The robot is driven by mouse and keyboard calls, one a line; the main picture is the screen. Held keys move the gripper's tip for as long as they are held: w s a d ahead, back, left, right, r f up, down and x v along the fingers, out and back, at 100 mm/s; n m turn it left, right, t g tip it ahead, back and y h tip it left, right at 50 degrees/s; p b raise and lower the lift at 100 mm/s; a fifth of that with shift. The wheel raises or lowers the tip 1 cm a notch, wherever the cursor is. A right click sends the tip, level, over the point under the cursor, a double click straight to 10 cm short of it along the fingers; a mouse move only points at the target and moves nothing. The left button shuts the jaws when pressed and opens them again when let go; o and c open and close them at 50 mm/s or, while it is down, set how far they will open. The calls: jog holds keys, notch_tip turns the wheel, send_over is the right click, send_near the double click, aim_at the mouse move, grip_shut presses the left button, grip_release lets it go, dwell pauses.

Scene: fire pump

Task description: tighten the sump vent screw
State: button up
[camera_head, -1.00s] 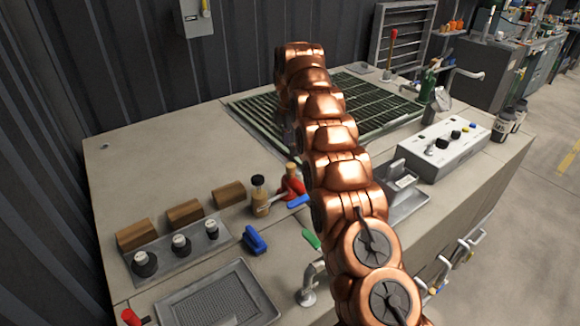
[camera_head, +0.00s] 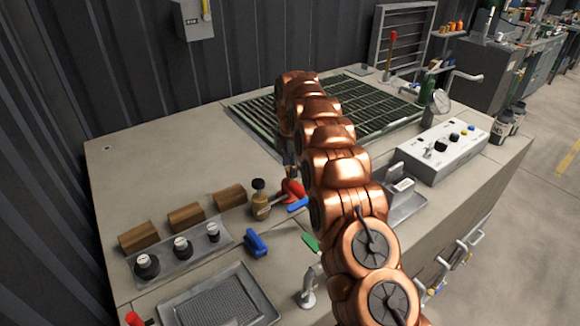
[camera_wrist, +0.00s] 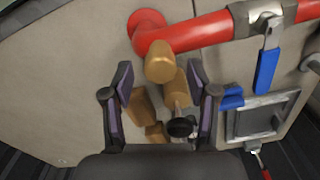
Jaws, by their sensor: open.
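In the wrist view, my gripper (camera_wrist: 161,76) is open, with its two dark fingers apart and nothing held. A brass cylinder (camera_wrist: 160,62) at the red pipe (camera_wrist: 195,33) shows between the fingertips; it may be the sump vent screw, but I cannot tell for sure. I see no finger touching it. In the head view, the red pipe (camera_head: 292,189) stands beside a brass fitting with a black knob (camera_head: 260,199). My arm covers most of that pipe and most of my gripper.
A blue lever (camera_wrist: 266,70) hangs off the pipe. Wooden blocks (camera_head: 186,216), a tray with black knobs (camera_head: 165,265), a blue handle (camera_head: 255,242) and a grey mesh tray (camera_head: 220,302) lie near. A grate (camera_head: 370,107) and control box (camera_head: 452,143) are behind. The left bench top is clear.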

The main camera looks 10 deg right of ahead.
jog(key=shift+f, duration=0.6)
grip_shut()
